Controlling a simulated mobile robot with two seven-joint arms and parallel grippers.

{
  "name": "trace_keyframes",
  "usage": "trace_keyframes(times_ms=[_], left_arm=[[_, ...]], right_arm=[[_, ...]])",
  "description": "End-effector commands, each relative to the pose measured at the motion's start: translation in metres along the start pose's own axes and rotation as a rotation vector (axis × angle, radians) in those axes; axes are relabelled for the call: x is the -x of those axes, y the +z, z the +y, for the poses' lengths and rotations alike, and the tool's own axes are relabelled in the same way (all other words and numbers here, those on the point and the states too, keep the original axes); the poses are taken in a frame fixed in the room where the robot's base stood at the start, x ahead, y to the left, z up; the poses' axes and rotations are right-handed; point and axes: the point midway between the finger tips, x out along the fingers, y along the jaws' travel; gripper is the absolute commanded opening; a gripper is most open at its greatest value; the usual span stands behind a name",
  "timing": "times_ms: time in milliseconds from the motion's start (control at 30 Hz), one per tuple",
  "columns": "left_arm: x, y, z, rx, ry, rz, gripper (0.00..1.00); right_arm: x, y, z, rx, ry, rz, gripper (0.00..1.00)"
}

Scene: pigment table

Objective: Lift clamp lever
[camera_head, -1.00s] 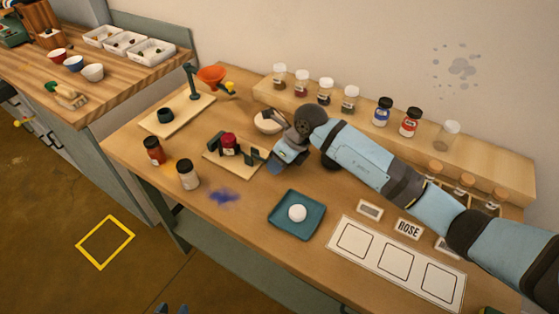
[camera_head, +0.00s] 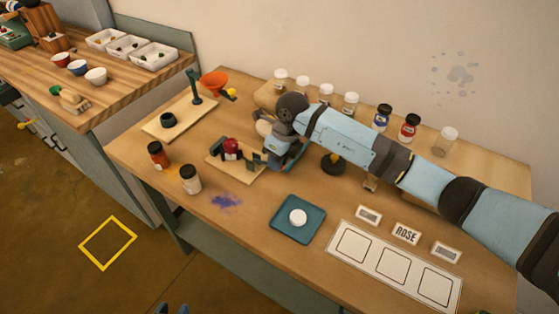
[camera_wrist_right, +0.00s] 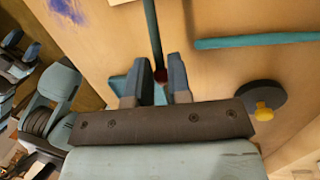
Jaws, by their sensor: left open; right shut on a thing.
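The clamp stands on a small wooden board (camera_head: 222,168) on the table. It has dark green posts (camera_head: 254,161) and a dark red jar-like piece (camera_head: 231,148) between them. My right gripper (camera_head: 273,160) is low at the right end of the clamp, and my wrist hides part of that end. In the right wrist view, the two fingers (camera_wrist_right: 157,88) are closed about the dark red end of a dark teal rod (camera_wrist_right: 153,35), seemingly the clamp lever. How far the lever is raised cannot be told.
A black disc with a yellow knob (camera_head: 333,163) stands just right of my right gripper. Jars line the back shelf.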

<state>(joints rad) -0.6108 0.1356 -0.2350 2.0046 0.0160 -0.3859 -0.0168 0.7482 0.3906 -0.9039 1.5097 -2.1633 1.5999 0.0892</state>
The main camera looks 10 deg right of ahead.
Motion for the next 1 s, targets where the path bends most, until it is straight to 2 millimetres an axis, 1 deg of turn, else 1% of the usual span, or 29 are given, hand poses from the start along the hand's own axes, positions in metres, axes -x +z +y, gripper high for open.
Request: trace_keyframes(times_ms=[33, 333, 600, 833, 867, 900, 967, 1000], left_arm=[[0.000, 0.001, 0.000, -0.002, 0.000, -0.002, 0.43], [-0.005, 0.014, 0.000, 0.003, 0.002, -0.017, 0.43], [-0.009, 0.017, 0.000, 0.013, 0.003, -0.023, 0.43], [-0.010, 0.018, 0.001, 0.019, 0.003, -0.023, 0.43], [-0.010, 0.017, 0.001, 0.019, 0.003, -0.023, 0.43], [-0.010, 0.017, 0.001, 0.019, 0.003, -0.022, 0.43], [-0.010, 0.016, 0.000, 0.019, 0.002, -0.021, 0.43], [-0.011, 0.016, 0.000, 0.019, 0.002, -0.020, 0.43]], right_arm=[[0.006, 0.005, 0.000, 0.001, -0.001, -0.014, 0.00], [0.022, 0.024, 0.005, 0.004, -0.002, -0.024, 0.00], [0.029, 0.037, 0.009, 0.003, 0.001, -0.025, 0.00], [0.031, 0.043, 0.011, 0.004, 0.003, -0.021, 0.00], [0.031, 0.042, 0.011, 0.004, 0.003, -0.020, 0.07], [0.031, 0.042, 0.010, 0.004, 0.003, -0.019, 0.16], [0.031, 0.042, 0.010, 0.003, 0.003, -0.019, 0.30], [0.031, 0.042, 0.010, 0.003, 0.003, -0.019, 0.39]])
